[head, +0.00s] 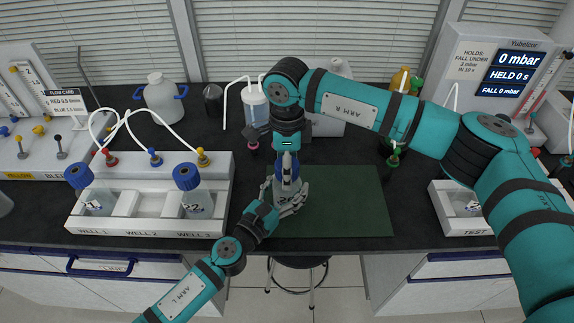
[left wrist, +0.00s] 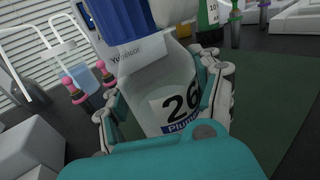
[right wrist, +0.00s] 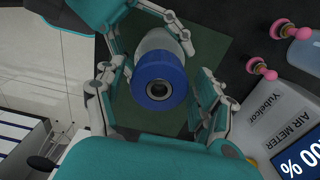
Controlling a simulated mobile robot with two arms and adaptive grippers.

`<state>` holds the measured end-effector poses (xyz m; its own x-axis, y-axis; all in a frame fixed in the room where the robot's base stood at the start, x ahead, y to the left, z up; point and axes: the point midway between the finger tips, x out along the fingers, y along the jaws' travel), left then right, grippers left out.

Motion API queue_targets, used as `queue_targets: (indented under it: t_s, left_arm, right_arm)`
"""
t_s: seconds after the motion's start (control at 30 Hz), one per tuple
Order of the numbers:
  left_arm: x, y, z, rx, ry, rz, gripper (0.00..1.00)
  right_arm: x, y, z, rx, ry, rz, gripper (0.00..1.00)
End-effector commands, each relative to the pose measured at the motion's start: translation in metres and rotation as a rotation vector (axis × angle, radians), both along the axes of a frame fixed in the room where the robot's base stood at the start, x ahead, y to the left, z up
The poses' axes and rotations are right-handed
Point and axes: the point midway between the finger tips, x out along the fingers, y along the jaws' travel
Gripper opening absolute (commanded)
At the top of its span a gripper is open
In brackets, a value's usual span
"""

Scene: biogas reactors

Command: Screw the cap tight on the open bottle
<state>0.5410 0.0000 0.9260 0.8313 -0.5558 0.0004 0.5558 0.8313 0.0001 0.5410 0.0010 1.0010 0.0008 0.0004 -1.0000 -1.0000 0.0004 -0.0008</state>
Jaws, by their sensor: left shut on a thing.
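The bottle (left wrist: 160,90), labelled 26, stands near the left edge of the green mat (head: 345,205). My left gripper (head: 285,197) is shut on its body from the front. The blue ribbed cap (right wrist: 159,82), with a hole in its middle, is at the bottle's mouth; it also shows at the top of the left wrist view (left wrist: 122,20). How far it is threaded I cannot tell. My right gripper (right wrist: 158,88) points down over the cap, one finger on each side. In the right wrist view its fingers look apart from the cap. In the head view they partly hide cap and bottle.
A white rack (head: 150,215) with blue-capped bottles in WELL 1 and WELL 3 stands left. A TEST station (head: 455,215) stands right. The air meter (right wrist: 270,120) and a tubed container (head: 255,105) are behind. The mat's right part is clear.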

Motion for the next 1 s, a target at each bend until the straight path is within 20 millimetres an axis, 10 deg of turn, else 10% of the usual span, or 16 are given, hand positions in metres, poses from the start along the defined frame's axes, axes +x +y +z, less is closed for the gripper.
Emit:
queue_targets:
  t_s: [0.37,1.0]
  left_arm:
    - [0.0,0.0,0.0,0.0,0.0,0.0,0.0]
    - [0.0,0.0,0.0,0.0,0.0,0.0,0.0]
  right_arm:
    - [0.0,0.0,0.005,0.001,-0.001,0.0,0.77]
    - [0.0,0.0,0.114,0.0,0.0,0.0,0.77]
